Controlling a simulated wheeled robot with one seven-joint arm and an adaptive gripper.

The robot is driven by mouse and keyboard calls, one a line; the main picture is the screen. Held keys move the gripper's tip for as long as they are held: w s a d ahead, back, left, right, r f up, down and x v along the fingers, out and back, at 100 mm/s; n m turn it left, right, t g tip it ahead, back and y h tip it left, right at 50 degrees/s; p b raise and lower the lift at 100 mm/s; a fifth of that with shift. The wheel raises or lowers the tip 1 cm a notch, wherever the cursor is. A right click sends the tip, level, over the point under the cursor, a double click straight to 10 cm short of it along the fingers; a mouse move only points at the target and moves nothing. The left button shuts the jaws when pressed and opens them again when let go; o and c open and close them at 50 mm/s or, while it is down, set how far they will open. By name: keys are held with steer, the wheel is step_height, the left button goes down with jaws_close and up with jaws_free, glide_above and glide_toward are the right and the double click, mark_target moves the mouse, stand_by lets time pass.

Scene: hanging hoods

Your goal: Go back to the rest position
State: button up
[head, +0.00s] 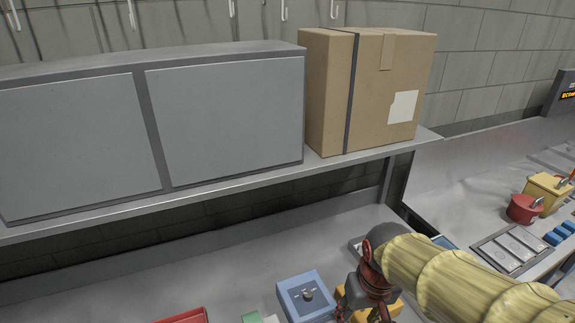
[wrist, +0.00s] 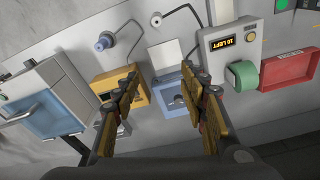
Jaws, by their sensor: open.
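My gripper (head: 368,304) is at the bottom of the head view, at the end of my yellow-sleeved arm, which reaches in from the lower right. It is above the lower bench, beside a blue box with a dial (head: 305,296) and in front of a yellow box (head: 390,303) that it partly hides. In the wrist view my gripper (wrist: 160,82) has its two fingers spread apart with nothing between them. The blue box (wrist: 172,108) shows beyond the gap. I cannot tell the exact distance to the bench.
A shelf (head: 350,160) carries grey cabinets (head: 225,120) and a cardboard box (head: 370,90) above the bench. White hooks (head: 283,10) hang overhead. A red tray (wrist: 288,70), green roll (wrist: 243,75) and display unit (wrist: 230,45) sit nearby. A red padlock-like item (head: 523,209) stands right.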

steer(key=s+d+r+m+t+b, duration=0.1)
steer(key=s+d+r+t+b, duration=0.1)
steer(key=s, duration=0.6)
steer(key=d+t+b, duration=0.1)
steer(key=t+b, duration=0.1)
steer(key=b, duration=0.1)
steer(key=shift+s+d+r+b, duration=0.15)
steer(key=shift+d+r+b, duration=0.1)
steer(key=shift+r+b, duration=0.15)
